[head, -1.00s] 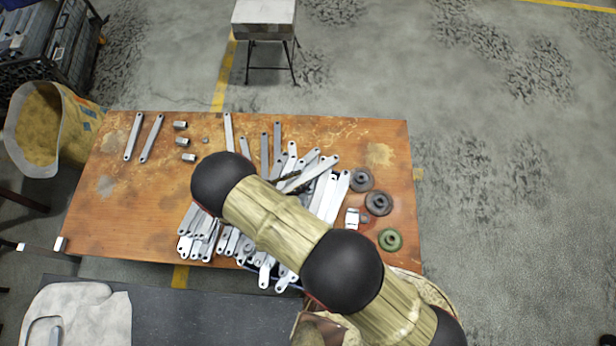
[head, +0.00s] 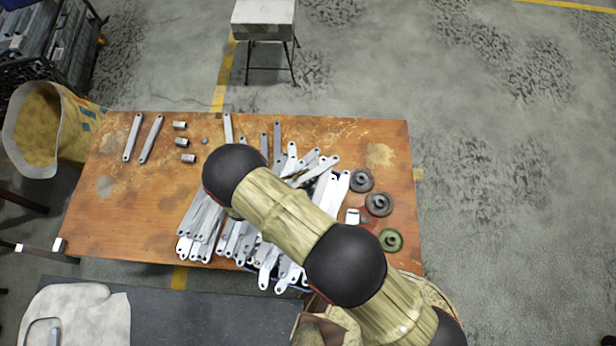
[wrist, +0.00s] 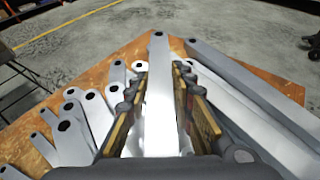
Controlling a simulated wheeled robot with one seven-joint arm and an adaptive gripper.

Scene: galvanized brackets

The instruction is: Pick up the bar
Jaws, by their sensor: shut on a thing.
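In the wrist view, my gripper (wrist: 163,95) is shut on a galvanized bar (wrist: 159,65). The bar is flat and light grey, with a hole near its far end, and points away from me between the two fingers. Its near part is hidden by the gripper. Other bars lie close on both sides, with a long bar (wrist: 240,80) just to the right and several shorter ones (wrist: 75,140) to the left. In the head view, my arm hides the gripper and the held bar. Whether the held bar is clear of the pile cannot be told.
The bars lie in a dense pile on a rusty-brown table (head: 120,210). Dark round parts (head: 378,204) and a green one (head: 390,240) lie to the right. Small cylinders (head: 181,142) and two separate bars (head: 151,139) lie at back left. A stool (head: 264,20) stands beyond.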

